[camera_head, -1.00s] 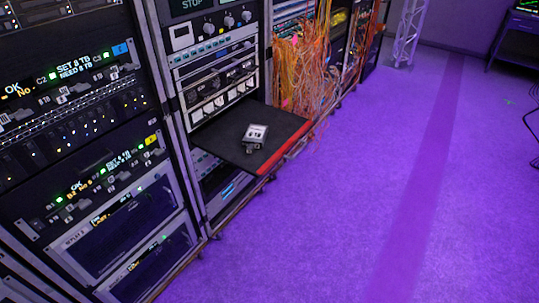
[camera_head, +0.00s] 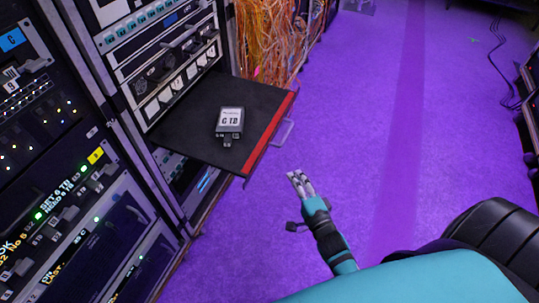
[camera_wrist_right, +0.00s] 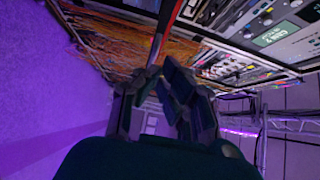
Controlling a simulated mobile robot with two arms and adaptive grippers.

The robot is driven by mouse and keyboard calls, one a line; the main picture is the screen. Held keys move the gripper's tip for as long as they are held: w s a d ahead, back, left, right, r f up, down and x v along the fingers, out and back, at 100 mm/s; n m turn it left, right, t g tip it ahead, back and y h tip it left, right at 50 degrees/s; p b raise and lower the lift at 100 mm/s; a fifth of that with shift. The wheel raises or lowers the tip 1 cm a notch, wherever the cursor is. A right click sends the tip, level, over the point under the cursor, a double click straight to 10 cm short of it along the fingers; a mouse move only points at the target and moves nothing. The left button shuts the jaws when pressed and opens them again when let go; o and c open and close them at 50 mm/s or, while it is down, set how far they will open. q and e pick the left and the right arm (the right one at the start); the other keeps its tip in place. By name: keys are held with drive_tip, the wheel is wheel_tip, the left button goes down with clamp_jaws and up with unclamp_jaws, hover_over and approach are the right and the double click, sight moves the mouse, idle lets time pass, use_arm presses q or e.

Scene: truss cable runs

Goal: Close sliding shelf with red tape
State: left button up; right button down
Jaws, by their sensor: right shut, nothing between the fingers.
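The black sliding shelf (camera_head: 180,125) is pulled out from the rack over the purple floor. Red tape (camera_head: 268,133) runs along its front edge, and a handle (camera_head: 283,132) sticks out from that edge. A small grey drive box (camera_head: 230,123) marked "6 TB" lies on the shelf. My right gripper (camera_head: 296,177) is shut and empty, just right of and below the taped edge, apart from it in the head view. In the right wrist view the gripper fingers (camera_wrist_right: 160,90) show close up, with the dark shelf edge above them. My left gripper is not in view.
Racks (camera_head: 70,150) with lit panels stand on the left. Orange cables (camera_head: 264,40) hang loose behind the shelf. The purple floor (camera_head: 350,90) right of the shelf is open. A dark cable (camera_head: 508,75) lies at the far right.

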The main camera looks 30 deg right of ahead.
approach(268, 146)
drive_tip(key=w+d, duration=0.1)
drive_tip(key=d, duration=0.2)
drive_tip(key=w+a, duration=0.2)
drive_tip(key=w, duration=0.1)
drive_tip(key=shift+w+a+r, duration=0.2)
drive_tip(key=shift+w+a, duration=0.15)
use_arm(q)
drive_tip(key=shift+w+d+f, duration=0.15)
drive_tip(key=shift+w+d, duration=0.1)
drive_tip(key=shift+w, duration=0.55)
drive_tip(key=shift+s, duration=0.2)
